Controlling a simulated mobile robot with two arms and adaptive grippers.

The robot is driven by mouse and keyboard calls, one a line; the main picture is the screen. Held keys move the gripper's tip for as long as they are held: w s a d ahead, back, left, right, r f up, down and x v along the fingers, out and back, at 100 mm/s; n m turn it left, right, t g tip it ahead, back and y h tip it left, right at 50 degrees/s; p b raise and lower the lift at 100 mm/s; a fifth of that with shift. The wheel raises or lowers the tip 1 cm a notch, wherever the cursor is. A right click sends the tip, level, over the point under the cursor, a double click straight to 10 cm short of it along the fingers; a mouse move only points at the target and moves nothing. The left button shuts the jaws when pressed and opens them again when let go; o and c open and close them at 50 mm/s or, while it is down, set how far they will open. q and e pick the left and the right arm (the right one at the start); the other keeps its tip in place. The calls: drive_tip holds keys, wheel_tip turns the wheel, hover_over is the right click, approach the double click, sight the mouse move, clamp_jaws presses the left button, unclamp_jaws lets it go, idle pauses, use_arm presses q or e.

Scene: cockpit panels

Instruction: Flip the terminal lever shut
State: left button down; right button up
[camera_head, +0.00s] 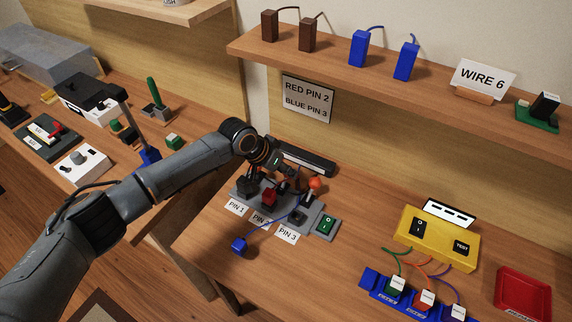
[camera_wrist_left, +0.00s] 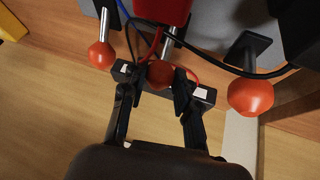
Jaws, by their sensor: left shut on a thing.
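A grey terminal block (camera_head: 312,219) sits on the bench behind the labels PIN 1, PIN 2 and PIN 3. A lever with an orange knob (camera_head: 314,184) stands up at its right end. A red plug (camera_head: 269,197) sits by PIN 2. A blue wire runs from the block to a blue plug (camera_head: 239,245) lying in front. My left gripper (camera_head: 287,180) is over the block, partly hiding it. In the left wrist view, its fingers (camera_wrist_left: 158,82) are shut on the middle orange lever knob (camera_wrist_left: 160,73). Other orange knobs flank it at left (camera_wrist_left: 102,55) and right (camera_wrist_left: 250,96).
A green switch (camera_head: 325,224) is at the block's right end. A yellow test box (camera_head: 437,238), blue connector strip and red tray (camera_head: 522,295) stand farther right. A shelf (camera_head: 400,85) with brown and blue blocks hangs above. Red, blue and black wires pass close to my fingers.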

use_arm(q)
drive_tip(key=shift+s+a+r+t+h+p, duration=0.2)
drive_tip(key=shift+s+a+t+h+p, duration=0.2)
drive_tip(key=shift+s+t+h, duration=0.4)
drive_tip(key=shift+s+a+m+t+h, duration=0.2)
drive_tip(key=shift+a+m+t+h, duration=0.15)
drive_tip(key=shift+t, duration=0.35)
drive_tip(key=shift+s+a+r+t+h+b, duration=0.1)
drive_tip(key=shift+s+r+t+h+b, duration=0.15)
drive_tip(key=shift+t+h+b, duration=0.25)
drive_tip(key=c, duration=1)
unclamp_jaws()
drive_tip(key=shift+f, duration=0.1)
drive_tip(key=v, duration=1.2)
drive_tip(key=shift+s, duration=0.1)
